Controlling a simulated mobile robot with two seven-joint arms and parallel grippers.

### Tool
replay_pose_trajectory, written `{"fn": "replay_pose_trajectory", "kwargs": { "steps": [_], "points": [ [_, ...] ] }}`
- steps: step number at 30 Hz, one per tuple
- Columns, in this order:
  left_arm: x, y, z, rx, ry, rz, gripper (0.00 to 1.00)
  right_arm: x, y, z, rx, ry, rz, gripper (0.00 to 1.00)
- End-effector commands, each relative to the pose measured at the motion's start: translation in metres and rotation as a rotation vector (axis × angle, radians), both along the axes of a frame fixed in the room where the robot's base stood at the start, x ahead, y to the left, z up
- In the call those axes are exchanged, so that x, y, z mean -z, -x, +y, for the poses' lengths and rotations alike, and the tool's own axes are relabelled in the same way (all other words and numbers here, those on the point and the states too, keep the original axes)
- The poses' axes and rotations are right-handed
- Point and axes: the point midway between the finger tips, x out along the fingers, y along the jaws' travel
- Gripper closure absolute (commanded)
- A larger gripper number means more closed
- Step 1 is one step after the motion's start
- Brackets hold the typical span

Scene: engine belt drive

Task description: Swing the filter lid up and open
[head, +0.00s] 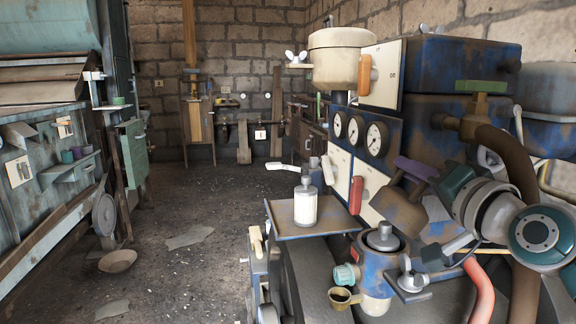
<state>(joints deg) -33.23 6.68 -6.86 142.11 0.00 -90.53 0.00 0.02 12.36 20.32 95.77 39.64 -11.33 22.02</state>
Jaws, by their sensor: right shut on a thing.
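The filter lid (398,210) is a rusty brown and blue plate with a purple handle (416,168). It stands tilted up above and behind the filter housing (362,252). The round mouth of the housing is uncovered, and a grey cylinder (382,237) shows inside. My right arm comes in from the right. My right gripper (426,184) is at the lid's handle and shut on it; its fingertips are partly hidden and hard to make out. My left gripper is not in view.
A tray (335,222) with a white bottle (305,202) is left of the housing. Gauges (355,130) and a cream pot (338,60) stand behind. A brown hose (505,160) and red pipe (482,290) are close to my right arm. The floor at left is mostly free.

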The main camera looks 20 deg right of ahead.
Motion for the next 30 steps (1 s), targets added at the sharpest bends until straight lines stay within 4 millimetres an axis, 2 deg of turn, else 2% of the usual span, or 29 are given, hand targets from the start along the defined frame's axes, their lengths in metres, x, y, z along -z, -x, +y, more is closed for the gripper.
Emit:
{"fn": "replay_pose_trajectory", "kwargs": {
  "steps": [12,28,29,30],
  "points": [
    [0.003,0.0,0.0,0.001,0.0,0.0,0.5,-0.001,0.005,-0.02,0.003,-0.178,-0.049,1.0],
    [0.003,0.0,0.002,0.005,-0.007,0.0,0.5,-0.001,0.005,-0.022,0.003,-0.201,-0.054,1.0],
    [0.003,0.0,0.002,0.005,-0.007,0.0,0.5,-0.001,0.005,-0.022,0.003,-0.201,-0.054,0.81],
    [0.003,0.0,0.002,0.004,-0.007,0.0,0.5,-0.001,0.005,-0.022,0.003,-0.201,-0.054,0.76]
  ]
}}
